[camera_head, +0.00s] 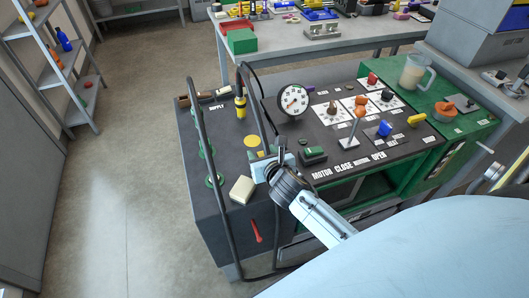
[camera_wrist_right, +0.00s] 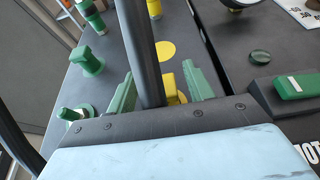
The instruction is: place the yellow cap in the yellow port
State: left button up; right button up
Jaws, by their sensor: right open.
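My right gripper (camera_head: 272,160) is over the left part of the dark cart top, and its jaws are open. In the right wrist view its green fingertips (camera_wrist_right: 160,90) stand apart, with a yellow piece (camera_wrist_right: 171,88) showing between them. That piece is partly hidden by a black hose; I cannot tell whether it is the cap or the port, or whether the fingers touch it. A flat yellow disc (camera_head: 253,141) lies just beyond the gripper, also in the wrist view (camera_wrist_right: 165,50). A yellow-collared hose fitting (camera_head: 240,106) stands farther back. My left gripper is not in view.
Black hoses (camera_head: 200,130) arch over the cart's left side, close to the gripper. Green capped ports (camera_wrist_right: 88,61) line the left edge. A cream block (camera_head: 242,189), a gauge (camera_head: 293,100) and a green switch (camera_head: 313,155) are nearby. A small yellow part (camera_head: 416,119) lies at right.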

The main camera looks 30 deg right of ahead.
jog(key=shift+s+r, duration=0.1)
jog(key=shift+r, duration=0.1)
jog(key=p+v, duration=0.2)
jog(key=v, duration=0.9)
jog(key=shift+s+a, duration=0.15)
jog(key=shift+s, duration=0.25)
